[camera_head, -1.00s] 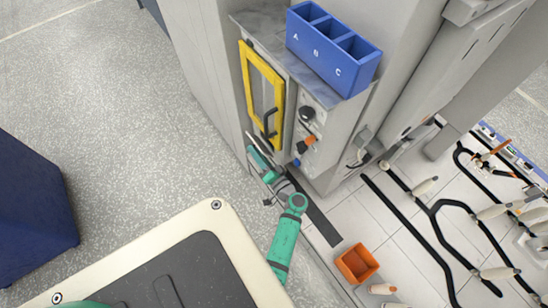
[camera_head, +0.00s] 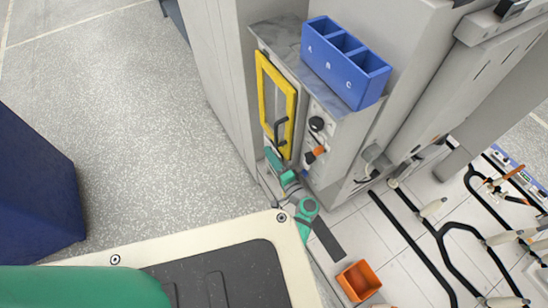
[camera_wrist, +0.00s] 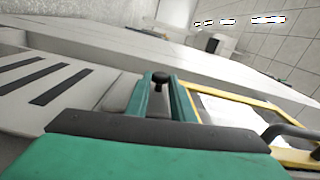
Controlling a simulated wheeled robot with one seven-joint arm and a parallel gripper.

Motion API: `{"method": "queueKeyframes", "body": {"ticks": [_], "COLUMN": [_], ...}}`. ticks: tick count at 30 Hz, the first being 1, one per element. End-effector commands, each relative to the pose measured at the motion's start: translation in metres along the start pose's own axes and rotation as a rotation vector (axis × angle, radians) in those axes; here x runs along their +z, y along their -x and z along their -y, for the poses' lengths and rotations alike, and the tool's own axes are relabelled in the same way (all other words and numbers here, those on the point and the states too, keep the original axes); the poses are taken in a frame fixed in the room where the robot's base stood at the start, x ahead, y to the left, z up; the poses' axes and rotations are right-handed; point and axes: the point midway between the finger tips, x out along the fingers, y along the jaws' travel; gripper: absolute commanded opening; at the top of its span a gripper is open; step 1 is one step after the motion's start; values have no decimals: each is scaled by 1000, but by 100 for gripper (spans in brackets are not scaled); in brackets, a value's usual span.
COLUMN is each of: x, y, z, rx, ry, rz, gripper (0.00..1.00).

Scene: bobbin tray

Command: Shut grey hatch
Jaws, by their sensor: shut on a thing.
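In the wrist view the two green fingers of my gripper (camera_wrist: 163,88) are closed around a small black knob (camera_wrist: 161,76). Beside and behind the fingers is a grey panel, which looks like the grey hatch (camera_wrist: 118,95). In the head view my gripper (camera_head: 273,160) is low on the cabinet front, just under the yellow-framed door (camera_head: 262,95). There my arm hides most of the hatch and the knob, so I cannot tell how far the hatch stands open.
The yellow door has a dark handle (camera_head: 280,128) close to my gripper. Knobs (camera_head: 317,124) sit on the panel to its right. An orange box (camera_head: 358,281) is on the floor. Open floor (camera_head: 140,110) lies left.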

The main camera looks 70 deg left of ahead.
Motion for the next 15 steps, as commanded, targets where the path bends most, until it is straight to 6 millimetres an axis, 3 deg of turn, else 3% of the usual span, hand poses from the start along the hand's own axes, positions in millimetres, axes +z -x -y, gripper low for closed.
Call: {"method": "queueKeyframes", "body": {"ticks": [9,10,11,12,15], "x": [2,2,2,1,0], "y": [-3,-3,-2,-2,-1], "z": [1,1,1,1,0], "rx": [0,0,0,0,0], "ry": [3,3,3,3,2], "rz": [5,5,4,4,2], "gripper": [0,28,36,40,40]}}
